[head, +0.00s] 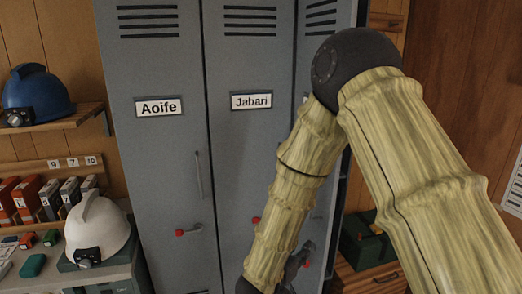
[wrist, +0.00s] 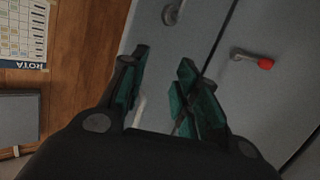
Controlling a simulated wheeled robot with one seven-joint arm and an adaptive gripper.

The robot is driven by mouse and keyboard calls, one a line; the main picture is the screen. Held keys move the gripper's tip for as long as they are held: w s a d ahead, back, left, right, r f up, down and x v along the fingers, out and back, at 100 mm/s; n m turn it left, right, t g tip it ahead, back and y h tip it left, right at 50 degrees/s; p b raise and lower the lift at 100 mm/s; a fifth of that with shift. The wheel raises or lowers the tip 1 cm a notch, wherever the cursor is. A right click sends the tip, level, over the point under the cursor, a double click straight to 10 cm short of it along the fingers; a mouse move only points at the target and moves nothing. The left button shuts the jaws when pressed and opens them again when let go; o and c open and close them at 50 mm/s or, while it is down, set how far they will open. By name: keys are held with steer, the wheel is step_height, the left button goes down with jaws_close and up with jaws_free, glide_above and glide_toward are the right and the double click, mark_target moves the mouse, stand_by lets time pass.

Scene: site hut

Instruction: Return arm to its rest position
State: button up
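My arm reaches across the right half of the head view, bent at a dark joint, and comes down in front of the grey lockers (head: 165,75). My gripper (head: 290,270) is partly hidden behind its own forearm at the bottom of the head view. In the wrist view my gripper (wrist: 165,88) has its green-padded fingers apart. A pale bar (wrist: 138,110) shows between the fingers; I cannot tell whether they touch it. Nothing is clearly held.
Lockers labelled Aoife (head: 158,106) and Jabari (head: 251,101) look shut; a red-tipped handle (head: 180,232) sticks out. At left are a blue helmet (head: 36,92) on a shelf, a white helmet (head: 97,230) and several boxes. A green box (head: 365,240) stands right, behind my arm.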

steer(key=s+d+f+n+g+y, duration=0.25)
steer(key=s+f, duration=0.45)
steer(key=f, duration=0.6)
steer(key=s+d+f+n+g+y, duration=0.2)
steer(key=s+d+f+g+y, duration=0.15)
steer(key=s+f, duration=0.65)
steer(key=s+d+f+g+y, duration=0.1)
steer(key=s+f+g, duration=0.1)
steer(key=s+f, duration=0.2)
steer(key=s+d+f+g+y, duration=0.1)
steer(key=s+f, duration=0.3)
steer(key=s, duration=0.7)
steer(key=s+d+f+n+g, duration=0.1)
steer(key=s+d+f+g, duration=0.2)
steer(key=s, duration=0.5)
steer(key=shift+s+f+g+y, duration=0.15)
steer(key=shift+f+g+y, duration=0.25)
steer(key=shift+f, duration=0.15)
steer(key=shift+d, duration=0.15)
